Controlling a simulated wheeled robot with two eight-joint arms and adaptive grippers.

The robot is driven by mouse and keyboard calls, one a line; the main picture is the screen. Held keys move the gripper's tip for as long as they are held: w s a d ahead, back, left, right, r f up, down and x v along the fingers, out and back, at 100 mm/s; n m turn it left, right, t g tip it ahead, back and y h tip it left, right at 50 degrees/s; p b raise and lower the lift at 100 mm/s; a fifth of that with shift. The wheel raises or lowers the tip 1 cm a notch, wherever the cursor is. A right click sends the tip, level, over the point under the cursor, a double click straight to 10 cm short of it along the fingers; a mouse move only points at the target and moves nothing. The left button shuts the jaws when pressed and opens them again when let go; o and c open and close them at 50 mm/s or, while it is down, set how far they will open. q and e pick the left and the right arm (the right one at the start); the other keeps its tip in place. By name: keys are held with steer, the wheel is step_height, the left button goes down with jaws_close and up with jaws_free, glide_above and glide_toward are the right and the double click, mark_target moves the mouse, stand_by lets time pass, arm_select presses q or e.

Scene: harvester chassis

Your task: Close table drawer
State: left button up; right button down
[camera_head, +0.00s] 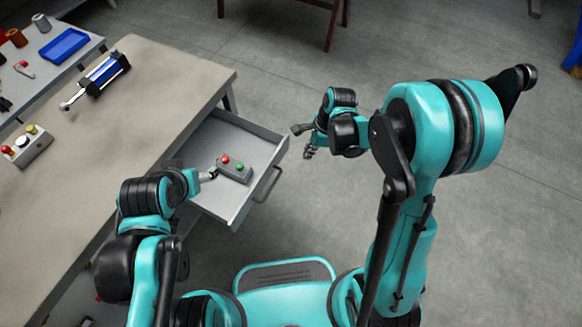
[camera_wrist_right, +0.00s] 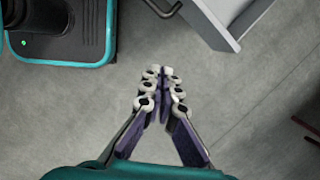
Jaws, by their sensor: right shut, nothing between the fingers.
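The table drawer (camera_head: 252,138) is pulled open from the grey table (camera_head: 160,90). Its handle (camera_head: 267,185) is on the front panel facing right. My right gripper (camera_head: 305,141) is right of the drawer front, apart from it, with its fingers together and empty. In the right wrist view the fingers (camera_wrist_right: 162,90) meet at the tips, and the drawer's corner (camera_wrist_right: 228,25) and part of its handle (camera_wrist_right: 162,7) show at the top. My left gripper (camera_head: 207,175) is at the drawer's near side, by the button box; its fingers are too small to read.
A grey box with red and green buttons (camera_head: 235,168) lies in the drawer. On the table are a blue cylinder (camera_head: 102,75) and another button box (camera_head: 27,146). A blue tray (camera_head: 64,46) is on a side table. Floor right of the drawer is clear.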

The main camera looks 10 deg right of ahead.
steer(key=w+a+f+b, duration=0.1)
steer(key=a+f+b, duration=0.4)
steer(key=f, duration=0.4)
steer(key=shift+a+f+m+b, duration=0.3)
steer(key=shift+a+m, duration=0.1)
steer(key=shift+a, duration=0.35)
